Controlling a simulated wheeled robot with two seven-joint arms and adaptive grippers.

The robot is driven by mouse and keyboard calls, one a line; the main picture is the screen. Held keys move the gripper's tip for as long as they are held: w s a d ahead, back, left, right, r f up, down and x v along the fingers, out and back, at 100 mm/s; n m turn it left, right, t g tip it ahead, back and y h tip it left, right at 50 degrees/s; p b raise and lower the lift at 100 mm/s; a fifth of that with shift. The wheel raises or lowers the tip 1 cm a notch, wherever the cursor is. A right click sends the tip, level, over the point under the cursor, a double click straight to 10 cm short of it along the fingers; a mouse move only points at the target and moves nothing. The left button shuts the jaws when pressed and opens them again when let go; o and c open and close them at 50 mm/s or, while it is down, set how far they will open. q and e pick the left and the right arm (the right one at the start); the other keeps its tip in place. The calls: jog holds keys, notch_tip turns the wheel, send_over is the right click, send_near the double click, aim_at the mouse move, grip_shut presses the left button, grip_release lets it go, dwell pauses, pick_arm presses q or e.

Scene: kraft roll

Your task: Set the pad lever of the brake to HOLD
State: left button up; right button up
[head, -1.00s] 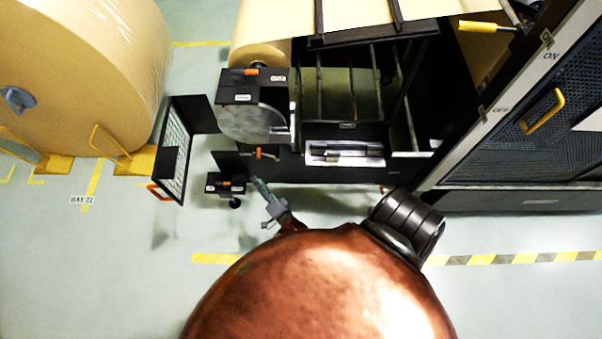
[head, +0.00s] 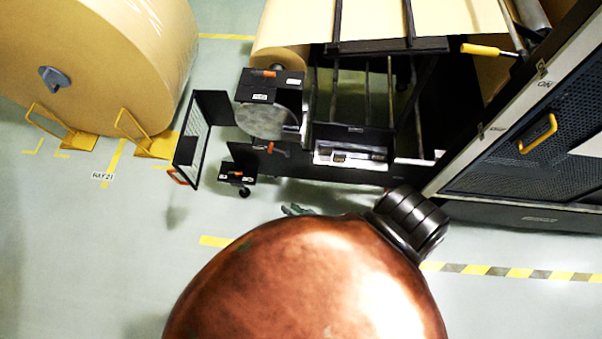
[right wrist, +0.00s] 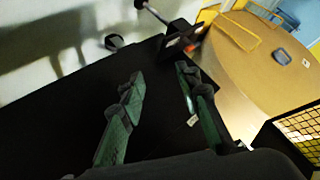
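The brake stands at the unwinder's left end, with a black upper box (head: 270,85) bearing an orange lever (head: 262,73) and a grey disc (head: 262,118) below. Another orange lever (head: 271,148) is under the disc, and a small low black box (head: 237,175) carries one too. I cannot read the labels, so which is the pad lever and its setting are unclear. My right gripper (head: 297,210) barely shows past my copper-coloured arm, below and right of the low box. In the right wrist view it (right wrist: 158,76) is open and empty, with green pads apart over a black surface. My left gripper is out of view.
An open mesh guard door (head: 201,140) stands left of the brake. A large kraft roll (head: 110,60) with yellow chocks (head: 150,143) is farther left. A mesh cabinet (head: 525,150) stands at the right. The floor between the roll and the brake has free room.

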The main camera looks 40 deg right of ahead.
jog(key=s+f+n+g+p, duration=0.1)
jog(key=s+f+g, duration=0.1)
jog(key=s, duration=0.4)
jog(key=shift+d+f+n+p, duration=0.3)
jog(key=shift+d+n, duration=0.05)
jog(key=shift+n, duration=0.05)
jog(key=shift+c, duration=0.6)
